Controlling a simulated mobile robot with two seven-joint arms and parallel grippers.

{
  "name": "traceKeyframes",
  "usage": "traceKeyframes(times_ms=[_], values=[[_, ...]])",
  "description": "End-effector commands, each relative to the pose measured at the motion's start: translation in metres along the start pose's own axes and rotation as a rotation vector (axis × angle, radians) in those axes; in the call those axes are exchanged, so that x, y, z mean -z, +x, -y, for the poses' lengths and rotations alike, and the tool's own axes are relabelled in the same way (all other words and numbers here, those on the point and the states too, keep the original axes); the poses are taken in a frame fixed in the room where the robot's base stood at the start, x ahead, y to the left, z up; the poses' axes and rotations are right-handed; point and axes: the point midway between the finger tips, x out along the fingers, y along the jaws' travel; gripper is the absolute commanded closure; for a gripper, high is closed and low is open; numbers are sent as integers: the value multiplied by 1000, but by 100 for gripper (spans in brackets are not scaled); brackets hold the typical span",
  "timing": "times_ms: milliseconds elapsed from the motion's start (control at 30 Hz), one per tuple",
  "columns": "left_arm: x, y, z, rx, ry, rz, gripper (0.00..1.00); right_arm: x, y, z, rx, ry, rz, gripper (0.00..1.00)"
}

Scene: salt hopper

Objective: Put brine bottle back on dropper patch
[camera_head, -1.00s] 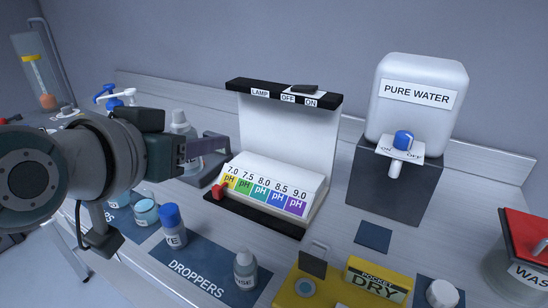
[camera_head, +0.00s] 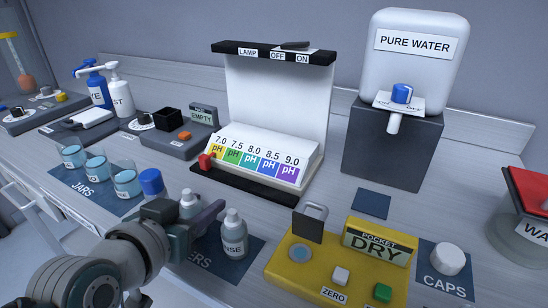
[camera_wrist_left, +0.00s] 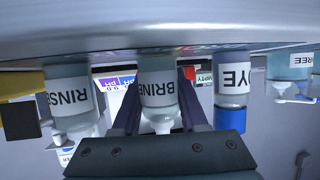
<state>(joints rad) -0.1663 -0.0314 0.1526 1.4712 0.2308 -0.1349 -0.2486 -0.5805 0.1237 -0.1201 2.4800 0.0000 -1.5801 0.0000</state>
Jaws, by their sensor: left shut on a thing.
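The brine bottle, a clear bottle with a white top and label, is between the fingers of my left gripper (camera_head: 207,212), which is shut on it. In the head view only its white top and upper part (camera_head: 189,201) show behind the fingers. In the upside-down left wrist view, the bottle (camera_wrist_left: 157,85) is upright between both fingers, its base about level with the other bottles' bases. It is over the blue dropper patch (camera_head: 247,262), between the rinse bottle (camera_head: 234,240) and the blue-capped dye bottle (camera_head: 151,182). I cannot tell whether its base touches the patch.
The yellow pocket tester (camera_head: 290,281) lies right of the rinse bottle. The pH comparator (camera_head: 262,150) stands behind. Several jars (camera_head: 126,180) stand on the jars patch to the left. A caps patch (camera_head: 447,287) holds a white cap.

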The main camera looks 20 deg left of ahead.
Motion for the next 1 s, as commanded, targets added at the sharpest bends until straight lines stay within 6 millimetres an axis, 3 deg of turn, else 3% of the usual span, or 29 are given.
traceKeyframes(times_ms=[300, 333, 600, 867, 1000], values=[[-2, 1, 0, -1, 0, -1, 100, -1, 2, 1, 3, 4, 0, 0], [-2, 1, 0, -1, 0, 0, 56, 0, 2, 1, 4, 5, 0, 0], [-2, 1, 0, -1, 0, -1, 27, 0, 1, 2, 4, 5, 0, 0], [1, 0, 0, 0, 0, -1, 27, 0, -1, 1, 4, 5, 0, 0], [2, -13, 0, -1, 0, 2, 27, 2, -6, 1, 4, 5, -1, 0]])
